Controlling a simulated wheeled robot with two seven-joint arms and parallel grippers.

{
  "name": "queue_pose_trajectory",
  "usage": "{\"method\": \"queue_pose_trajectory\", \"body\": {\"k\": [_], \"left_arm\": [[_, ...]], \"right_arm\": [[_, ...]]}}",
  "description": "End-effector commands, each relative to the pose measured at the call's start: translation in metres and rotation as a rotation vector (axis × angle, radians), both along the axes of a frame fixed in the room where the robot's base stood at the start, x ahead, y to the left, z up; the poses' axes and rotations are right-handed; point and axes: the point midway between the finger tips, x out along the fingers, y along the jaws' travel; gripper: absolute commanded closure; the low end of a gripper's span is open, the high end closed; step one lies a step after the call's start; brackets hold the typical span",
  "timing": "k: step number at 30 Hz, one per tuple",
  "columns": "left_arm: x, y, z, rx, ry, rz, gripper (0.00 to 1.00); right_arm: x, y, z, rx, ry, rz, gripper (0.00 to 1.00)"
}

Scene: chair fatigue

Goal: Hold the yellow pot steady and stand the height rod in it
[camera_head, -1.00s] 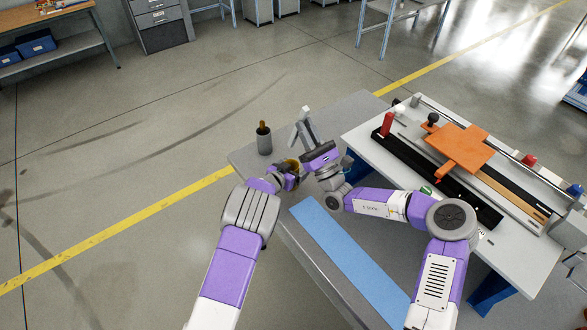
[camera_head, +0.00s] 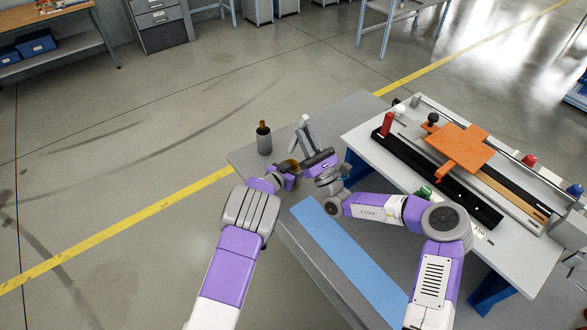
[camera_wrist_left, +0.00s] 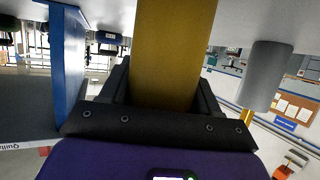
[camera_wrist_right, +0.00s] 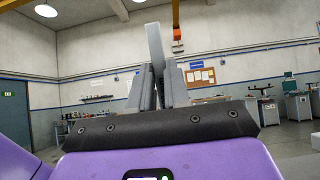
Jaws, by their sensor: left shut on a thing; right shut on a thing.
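The yellow pot (camera_head: 293,164) is on the grey table, mostly hidden by my arms in the head view. My left gripper (camera_head: 286,178) is shut on it; in the left wrist view the yellow pot (camera_wrist_left: 172,55) fills the space between the fingers. My right gripper (camera_head: 309,147) is above and just right of the pot, shut on a grey bar. I take this for the height rod (camera_wrist_right: 155,45); it stands beyond the fingertips in the right wrist view. Its lower end and any contact with the pot are hidden.
A dark grey cylinder (camera_head: 264,141) with a brown-orange piece in its top stands left of the pot. A blue strip (camera_head: 350,262) lies on the table in front. A white bench (camera_head: 470,215) with an orange plate (camera_head: 458,150) and rails is at the right.

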Motion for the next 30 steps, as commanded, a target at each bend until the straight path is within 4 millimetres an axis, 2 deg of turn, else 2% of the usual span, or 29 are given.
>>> {"method": "queue_pose_trajectory", "body": {"k": [30], "left_arm": [[0.000,0.000,0.000,-0.001,-0.001,0.000,0.71]], "right_arm": [[0.000,0.000,-0.072,0.001,0.000,-0.001,1.00]]}}
